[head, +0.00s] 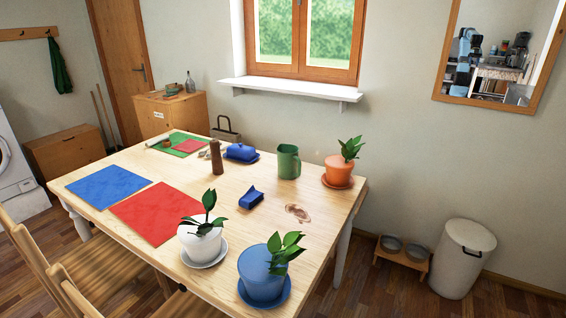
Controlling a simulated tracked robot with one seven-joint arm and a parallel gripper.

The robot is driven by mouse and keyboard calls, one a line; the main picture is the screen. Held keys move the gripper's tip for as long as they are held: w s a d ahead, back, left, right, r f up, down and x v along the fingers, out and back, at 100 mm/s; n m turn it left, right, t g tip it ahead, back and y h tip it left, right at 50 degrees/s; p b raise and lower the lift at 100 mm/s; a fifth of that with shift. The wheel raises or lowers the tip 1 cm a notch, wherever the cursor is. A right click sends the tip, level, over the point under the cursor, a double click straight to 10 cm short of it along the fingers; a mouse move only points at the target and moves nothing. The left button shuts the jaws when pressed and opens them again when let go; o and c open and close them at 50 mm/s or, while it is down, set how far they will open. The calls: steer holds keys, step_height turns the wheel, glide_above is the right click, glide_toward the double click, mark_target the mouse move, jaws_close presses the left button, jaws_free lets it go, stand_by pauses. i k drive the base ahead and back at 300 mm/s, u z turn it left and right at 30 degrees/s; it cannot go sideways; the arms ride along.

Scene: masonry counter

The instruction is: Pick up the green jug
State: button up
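The green jug (288,163) stands upright on the wooden table (230,228), toward its far right side. Its handle shows at its right. It sits between the blue butter dish (241,152) and the potted plant in an orange pot (339,171), apart from both. My gripper is not in view.
A brown pepper mill (216,158), a small blue object (250,197), and plants in a white pot (200,242) and a blue pot (262,275) stand on the table. Blue (108,186) and red (156,212) mats lie left. Chairs (85,285) line the near-left side. A bin (462,262) stands right.

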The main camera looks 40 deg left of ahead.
mark_target(289, 164)
steer(key=u, duration=0.35)
steer(key=i, duration=1.05)
steer(key=u, duration=0.85)
steer(key=i, duration=0.85)
steer(key=u, duration=0.25)
steer(key=k, duration=0.85)
steer(key=u, duration=0.2)
steer(key=i, duration=0.85)
steer(key=z, duration=0.15)
